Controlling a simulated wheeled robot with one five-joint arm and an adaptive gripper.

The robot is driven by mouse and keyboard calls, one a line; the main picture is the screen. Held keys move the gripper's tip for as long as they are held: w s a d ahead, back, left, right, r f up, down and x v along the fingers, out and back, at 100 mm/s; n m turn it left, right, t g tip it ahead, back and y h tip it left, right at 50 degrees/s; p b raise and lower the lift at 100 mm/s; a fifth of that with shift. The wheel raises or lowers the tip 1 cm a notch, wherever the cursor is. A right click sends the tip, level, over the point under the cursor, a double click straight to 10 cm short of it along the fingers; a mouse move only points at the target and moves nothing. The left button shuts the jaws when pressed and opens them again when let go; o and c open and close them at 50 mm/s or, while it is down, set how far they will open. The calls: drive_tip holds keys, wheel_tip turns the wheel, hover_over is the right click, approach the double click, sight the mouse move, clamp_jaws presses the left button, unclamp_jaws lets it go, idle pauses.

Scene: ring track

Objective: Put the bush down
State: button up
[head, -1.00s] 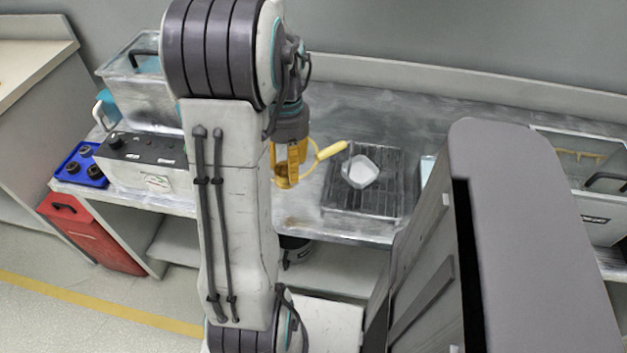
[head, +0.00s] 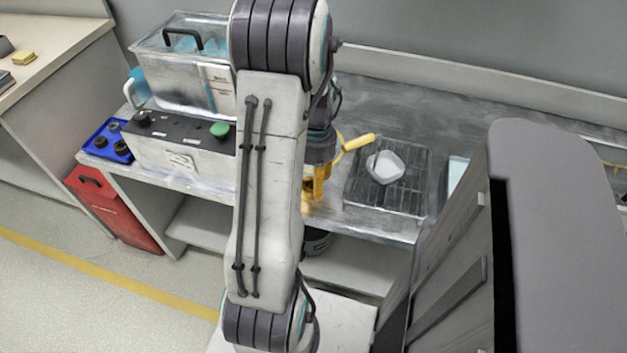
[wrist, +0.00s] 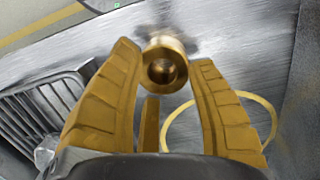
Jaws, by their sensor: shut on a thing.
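The bush (wrist: 165,65) is a short brass-coloured cylinder with a dark round hole facing the wrist camera. It sits between the fingertips of my gripper (wrist: 166,72), which is shut on it. In the head view my yellow gripper (head: 318,184) is over the front part of the grey bench (head: 350,215), partly hidden by my arm. The bush cannot be made out clearly there. In the wrist view the bench top lies behind the bush; I cannot tell whether the bush touches it.
Left are a control box (head: 180,160) with a green knob, a clear tank (head: 180,75) and a blue tray (head: 107,141) with dark round parts.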

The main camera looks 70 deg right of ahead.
drive_tip(key=o, duration=1.2)
drive_tip(key=shift+o, duration=0.2)
